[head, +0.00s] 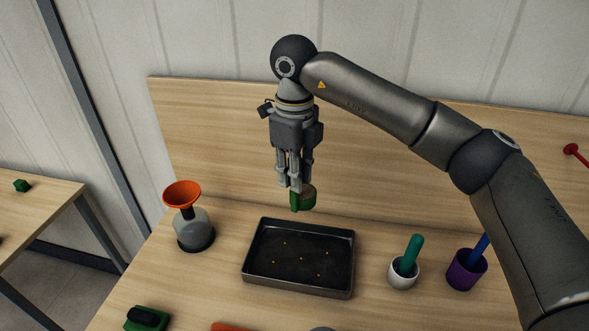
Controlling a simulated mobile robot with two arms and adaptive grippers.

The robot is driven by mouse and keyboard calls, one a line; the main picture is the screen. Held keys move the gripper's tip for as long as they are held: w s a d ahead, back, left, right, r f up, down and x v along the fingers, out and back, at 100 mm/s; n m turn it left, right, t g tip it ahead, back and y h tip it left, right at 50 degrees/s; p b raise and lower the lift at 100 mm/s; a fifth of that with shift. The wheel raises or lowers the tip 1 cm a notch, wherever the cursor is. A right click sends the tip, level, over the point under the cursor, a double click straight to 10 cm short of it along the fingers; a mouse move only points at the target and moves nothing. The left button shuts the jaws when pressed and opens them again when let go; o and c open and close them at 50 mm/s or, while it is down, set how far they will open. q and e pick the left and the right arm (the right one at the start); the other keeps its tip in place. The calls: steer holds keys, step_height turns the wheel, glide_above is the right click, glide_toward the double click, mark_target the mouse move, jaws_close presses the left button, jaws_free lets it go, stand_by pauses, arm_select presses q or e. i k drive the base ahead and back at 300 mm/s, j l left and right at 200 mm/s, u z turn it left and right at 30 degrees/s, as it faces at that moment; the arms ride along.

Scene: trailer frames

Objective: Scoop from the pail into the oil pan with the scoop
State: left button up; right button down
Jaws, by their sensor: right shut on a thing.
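The dark oil pan (348,263) lies flat on the wooden bench in the middle of the head view, with several small orange bits on its floor. My right gripper (293,187) points down above the pan's back edge, shut on the green scoop (309,200). The scoop is held off the bench; its top looks brownish, but I cannot tell what is in it. I cannot tell for sure which container is the pail. My left gripper is not in view.
A bottle with an orange funnel (182,195) stands left of the pan. A white cup (404,276) with a green-handled thing and a purple cup (466,272) with a blue-handled thing stand right. A green-and-black object (148,318) lies at front left. A wooden backboard rises behind.

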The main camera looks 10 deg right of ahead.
mark_target(308, 259)
steer(key=k, duration=1)
